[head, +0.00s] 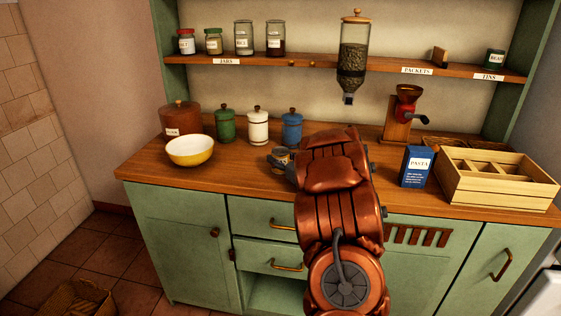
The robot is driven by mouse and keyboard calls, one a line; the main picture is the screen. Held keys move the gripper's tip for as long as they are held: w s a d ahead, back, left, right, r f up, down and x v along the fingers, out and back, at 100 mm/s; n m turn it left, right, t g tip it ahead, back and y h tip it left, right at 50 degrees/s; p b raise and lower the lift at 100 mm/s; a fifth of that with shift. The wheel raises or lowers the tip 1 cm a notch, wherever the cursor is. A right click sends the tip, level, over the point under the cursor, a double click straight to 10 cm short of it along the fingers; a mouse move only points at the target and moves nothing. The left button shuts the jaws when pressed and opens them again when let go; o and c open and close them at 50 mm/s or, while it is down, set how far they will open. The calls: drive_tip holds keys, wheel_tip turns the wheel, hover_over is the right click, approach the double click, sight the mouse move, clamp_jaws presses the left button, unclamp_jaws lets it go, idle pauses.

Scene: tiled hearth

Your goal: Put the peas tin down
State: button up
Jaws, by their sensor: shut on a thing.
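My gripper (280,158) is low over the wooden counter (235,181), near the middle, just left of my arm. It is shut on a small tin, and only a little of the tin shows between the fingers. I cannot read its label, or tell whether its base touches the counter. A dark green tin (494,58) with a white label stands at the right end of the shelf (385,68), above the "TINS" tag (492,76).
A yellow bowl (190,152), several canisters (258,127) and a blue pasta box (416,167) stand on the counter. A wooden crate (495,192) and a coffee grinder (399,120) are at the right. A glass dispenser (353,60) hangs above. The front-left counter is clear.

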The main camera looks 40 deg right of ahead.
drive_tip(key=shift+c, duration=1.1)
drive_tip(key=shift+r, duration=0.1)
drive_tip(key=shift+r, duration=0.1)
